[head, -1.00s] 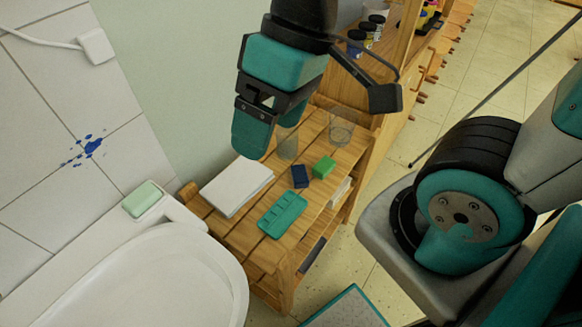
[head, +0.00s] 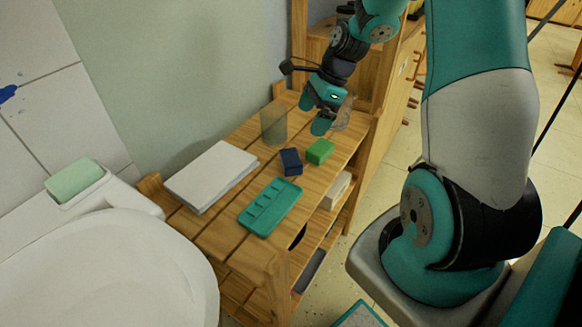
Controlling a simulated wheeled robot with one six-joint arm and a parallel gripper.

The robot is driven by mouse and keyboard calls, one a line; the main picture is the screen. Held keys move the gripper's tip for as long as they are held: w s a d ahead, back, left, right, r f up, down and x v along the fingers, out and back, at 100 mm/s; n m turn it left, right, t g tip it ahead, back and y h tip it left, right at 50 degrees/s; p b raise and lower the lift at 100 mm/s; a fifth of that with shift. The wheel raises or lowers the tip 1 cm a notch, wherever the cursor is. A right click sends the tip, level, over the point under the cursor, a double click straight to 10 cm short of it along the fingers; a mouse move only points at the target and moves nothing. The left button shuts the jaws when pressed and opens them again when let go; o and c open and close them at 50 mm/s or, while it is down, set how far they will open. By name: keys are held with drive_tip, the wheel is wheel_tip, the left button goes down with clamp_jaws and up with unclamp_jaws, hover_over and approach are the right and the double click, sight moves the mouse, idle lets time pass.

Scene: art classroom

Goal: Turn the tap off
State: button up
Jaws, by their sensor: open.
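No tap shows in the head view. The white sink basin (head: 110,265) fills the lower left, cut off by the frame's edge. My gripper (head: 312,113) is open, with teal fingers pointing down. It is over the back part of the wooden shelf unit, well to the right of the sink. I see nothing held between its fingers. It partly hides a clear glass (head: 342,116).
The wooden shelf (head: 212,222) beside the sink bears a paper stack (head: 211,174), a teal tray (head: 270,207), a blue block (head: 291,161), a green block (head: 320,151) and another glass (head: 274,124). Green soap (head: 74,180) lies on the sink's ledge.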

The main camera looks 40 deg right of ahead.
drive_tip(key=b, duration=0.1)
approach(292, 157)
drive_tip(key=x, duration=0.5)
drive_tip(key=shift+a, duration=0.1)
drive_tip(key=b+x, duration=0.1)
drive_tip(key=x, duration=0.4)
drive_tip(key=shift+f, duration=0.1)
drive_tip(key=c, duration=0.8)
